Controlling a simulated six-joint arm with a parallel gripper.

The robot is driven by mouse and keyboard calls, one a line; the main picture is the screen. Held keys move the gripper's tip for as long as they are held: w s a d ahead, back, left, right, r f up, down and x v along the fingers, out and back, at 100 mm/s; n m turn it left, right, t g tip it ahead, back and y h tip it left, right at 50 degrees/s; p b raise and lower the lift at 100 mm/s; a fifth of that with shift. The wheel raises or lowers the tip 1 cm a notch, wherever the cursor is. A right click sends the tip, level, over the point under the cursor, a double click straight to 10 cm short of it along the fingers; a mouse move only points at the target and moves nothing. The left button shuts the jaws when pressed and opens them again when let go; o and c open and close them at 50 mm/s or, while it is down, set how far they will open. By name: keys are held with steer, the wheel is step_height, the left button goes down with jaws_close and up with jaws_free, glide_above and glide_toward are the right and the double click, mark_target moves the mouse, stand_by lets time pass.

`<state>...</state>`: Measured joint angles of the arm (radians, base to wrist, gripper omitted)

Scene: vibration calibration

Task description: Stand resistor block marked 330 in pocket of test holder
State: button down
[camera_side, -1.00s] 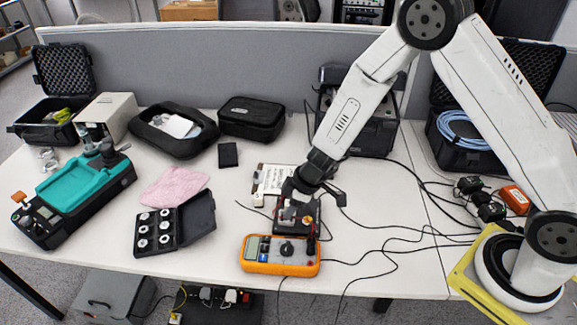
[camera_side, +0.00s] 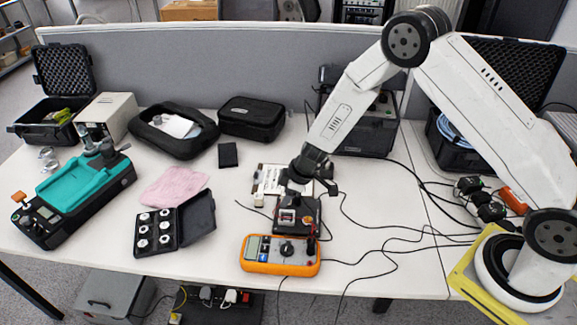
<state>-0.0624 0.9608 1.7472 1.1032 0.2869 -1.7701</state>
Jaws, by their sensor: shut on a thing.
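The test holder (camera_side: 291,230) is a small black unit with pale and orange parts on top. It stands behind the orange multimeter, right of the middle of the table. My gripper (camera_side: 296,190) points down just above and behind the holder's top. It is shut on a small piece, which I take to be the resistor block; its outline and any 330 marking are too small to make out. A small pale, reddish part shows on the holder's top below the fingers. I cannot tell whether the held piece touches the pocket.
The orange multimeter (camera_side: 281,263) lies directly in front of the holder. An open black case of round weights (camera_side: 160,232) and a pink cloth (camera_side: 174,187) are to the left. Black cables (camera_side: 385,232) run across the table to the right.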

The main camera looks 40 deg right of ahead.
steer(key=shift+f, duration=2.1)
steer(key=shift+f, duration=0.9)
stand_by(0.6)
jaws_free()
steer(key=shift+r, duration=0.15)
steer(key=shift+r, duration=3.9)
